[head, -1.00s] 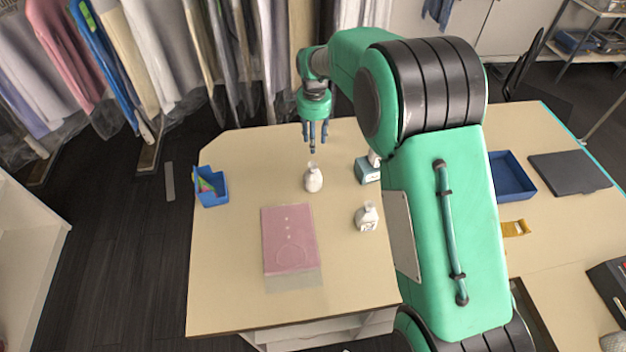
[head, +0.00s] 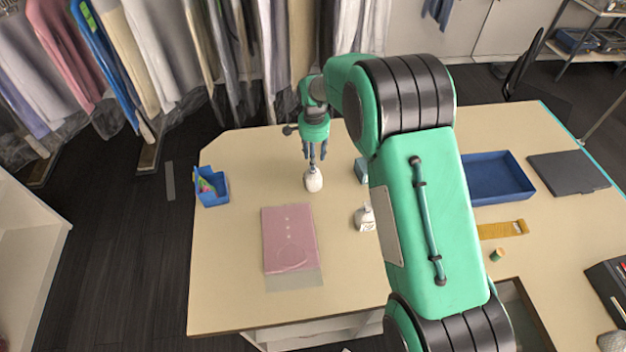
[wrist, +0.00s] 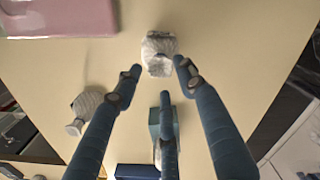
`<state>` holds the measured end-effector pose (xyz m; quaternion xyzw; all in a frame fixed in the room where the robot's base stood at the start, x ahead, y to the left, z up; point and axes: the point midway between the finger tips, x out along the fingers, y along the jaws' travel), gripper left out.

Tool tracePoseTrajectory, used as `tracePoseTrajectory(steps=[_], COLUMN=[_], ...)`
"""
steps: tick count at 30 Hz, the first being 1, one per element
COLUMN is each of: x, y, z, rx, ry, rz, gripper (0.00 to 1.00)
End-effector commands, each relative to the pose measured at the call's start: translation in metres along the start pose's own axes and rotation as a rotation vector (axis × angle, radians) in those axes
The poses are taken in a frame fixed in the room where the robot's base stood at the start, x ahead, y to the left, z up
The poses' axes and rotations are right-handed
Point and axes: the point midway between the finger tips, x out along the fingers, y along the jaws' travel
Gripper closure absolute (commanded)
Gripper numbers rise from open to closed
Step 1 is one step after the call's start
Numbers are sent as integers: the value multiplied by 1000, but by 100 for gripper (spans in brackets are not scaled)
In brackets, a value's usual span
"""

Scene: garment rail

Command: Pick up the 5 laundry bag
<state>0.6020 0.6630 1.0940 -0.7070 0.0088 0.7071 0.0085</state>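A small white bag (head: 313,181) stands on the table directly below my gripper in the head view. It also shows in the wrist view (wrist: 158,50), just beyond the fingertips. A second white bag (head: 364,219), with dark marks on its front, stands nearer and to the right; it is at the left in the wrist view (wrist: 88,104). I cannot read a number on either bag. My gripper (head: 315,157) points down with its three blue fingers spread and nothing held. Its fingertips (wrist: 160,74) are close to the first bag; contact cannot be told.
A pink folded item (head: 289,238) lies on the table in front. A blue bin (head: 214,190) stands at the left edge. A teal box (head: 361,170) is close right of the first bag, partly hidden by my arm. A blue tray (head: 497,180) lies farther right.

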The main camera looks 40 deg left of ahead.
Motion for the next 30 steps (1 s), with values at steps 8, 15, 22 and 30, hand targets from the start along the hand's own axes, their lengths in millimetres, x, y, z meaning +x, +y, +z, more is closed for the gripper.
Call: tracePoseTrajectory(steps=[8, 15, 22, 30], x=[0, 14, 37, 52], y=[0, 0, -2, -2], z=[0, 2, 2, 2], rx=[0, 0, 0, 0], ry=[0, -1, -1, 0], rz=[0, 1, 1, 0], gripper=[60, 60, 60, 60])
